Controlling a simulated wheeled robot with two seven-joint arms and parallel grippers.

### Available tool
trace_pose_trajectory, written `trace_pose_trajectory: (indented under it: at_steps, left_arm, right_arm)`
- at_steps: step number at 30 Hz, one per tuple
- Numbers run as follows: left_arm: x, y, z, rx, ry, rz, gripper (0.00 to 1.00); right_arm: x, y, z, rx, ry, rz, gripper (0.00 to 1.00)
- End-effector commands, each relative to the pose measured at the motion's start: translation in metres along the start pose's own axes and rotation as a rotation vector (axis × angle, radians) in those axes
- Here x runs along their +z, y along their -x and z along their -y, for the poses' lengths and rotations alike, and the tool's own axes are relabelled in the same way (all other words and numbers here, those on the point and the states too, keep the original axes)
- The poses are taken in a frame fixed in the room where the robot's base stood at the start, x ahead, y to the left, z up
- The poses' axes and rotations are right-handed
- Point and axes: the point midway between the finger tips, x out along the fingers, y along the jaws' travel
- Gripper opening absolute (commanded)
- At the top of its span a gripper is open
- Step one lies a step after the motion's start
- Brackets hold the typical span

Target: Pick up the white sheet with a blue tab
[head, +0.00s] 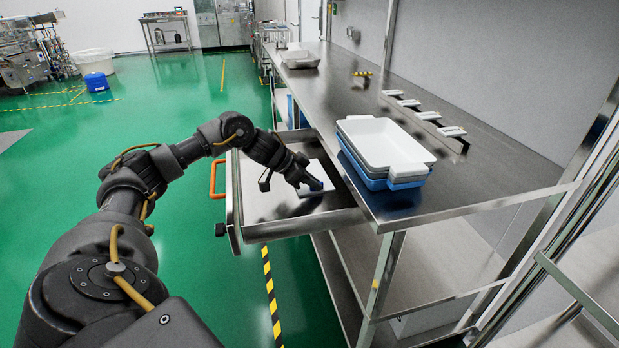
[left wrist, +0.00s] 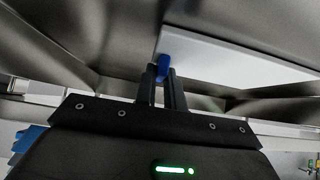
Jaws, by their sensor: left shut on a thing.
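The white sheet (head: 318,172) lies in the open metal drawer under the table's edge, partly hidden by my left gripper. Its blue tab (head: 316,184) is at the gripper's fingertips. My left gripper (head: 313,185) reaches down into the drawer and is shut on the blue tab. In the left wrist view the two dark fingers (left wrist: 167,88) are closed around the blue tab (left wrist: 164,60), and the white sheet (left wrist: 225,58) extends to the right from it. My right gripper is not in view.
The drawer (head: 262,215) is pulled out and has an orange handle (head: 217,180). Stacked white and blue trays (head: 385,145) stand on the steel table (head: 440,190) right of the drawer. Another tray (head: 300,60) is farther back.

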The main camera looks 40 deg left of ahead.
Motion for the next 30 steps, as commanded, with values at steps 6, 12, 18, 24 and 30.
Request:
trace_pose_trajectory:
  at_steps: [6,12,18,24,30]
  left_arm:
    - [0.000,0.000,0.000,0.000,0.000,0.000,0.00]
    - [-0.008,0.007,0.000,-0.001,-0.001,-0.002,0.00]
    - [-0.026,0.033,0.006,-0.005,0.001,-0.002,0.00]
    - [-0.040,0.079,0.032,-0.006,0.003,-0.005,0.00]
    - [-0.036,0.121,0.067,-0.003,0.006,-0.003,0.00]
  right_arm:
    - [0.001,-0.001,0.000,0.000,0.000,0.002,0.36]
    - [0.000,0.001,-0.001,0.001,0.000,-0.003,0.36]
    - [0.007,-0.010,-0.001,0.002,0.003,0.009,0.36]
    - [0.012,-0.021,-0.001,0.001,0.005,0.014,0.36]
    - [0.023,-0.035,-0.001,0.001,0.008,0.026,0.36]
